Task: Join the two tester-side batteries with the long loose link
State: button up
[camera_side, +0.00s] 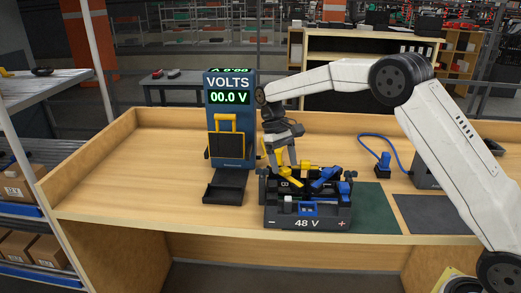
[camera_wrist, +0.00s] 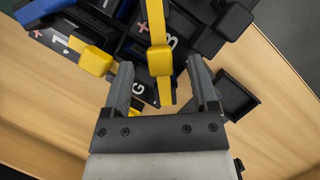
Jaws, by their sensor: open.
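A black battery tray (camera_side: 307,222) marked "48 V" stands on the bench, with dark batteries in it. Yellow and blue links lie across its top; a blue link (camera_side: 324,174) shows at its middle. My gripper (camera_side: 281,165) is low over the tray's left rear, on the tester side. In the wrist view my gripper (camera_wrist: 163,88) is open. A long yellow link (camera_wrist: 157,25) with a square block runs between and beyond the fingers, with gaps on both sides. A second yellow link (camera_wrist: 93,59) lies left of the fingers. Which link is loose cannot be told.
A blue tester (camera_side: 230,85) reading "00.0 V" stands left of the tray, with a yellow-handled frame on its front and a dark foot (camera_side: 226,187). A blue cabled plug (camera_side: 383,163) and a green mat (camera_side: 361,205) lie right. The bench's left is clear.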

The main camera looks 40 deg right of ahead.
jog(key=shift+v, duration=2.85)
jog(key=shift+s+a, duration=0.1)
jog(key=shift+s+a+f+t, duration=0.2)
jog(key=shift+s+f+t, duration=0.15)
jog(key=shift+s, duration=0.15)
jog(key=shift+s+a+f+t, duration=0.2)
jog(key=shift+s+f+t, duration=0.15)
jog(key=shift+s, duration=0.1)
jog(key=s+f+t, duration=0.1)
jog(key=s, duration=0.2)
jog(key=s+a+f+t, duration=0.1)
jog(key=s+f+t, duration=0.1)
jog(key=s, duration=0.2)
jog(key=s+a+f+t, duration=0.1)
jog(key=s, duration=0.2)
jog(key=shift+s+f, duration=0.25)
jog(key=shift+f, duration=0.1)
jog(key=s+f+t, duration=0.1)
jog(key=s+f, duration=0.3)
jog(key=s, duration=0.7)
jog(key=shift+s+d+f+n+t, duration=0.25)
jog(key=shift+d+f+n+t, duration=0.05)
jog(key=shift+d, duration=0.1)
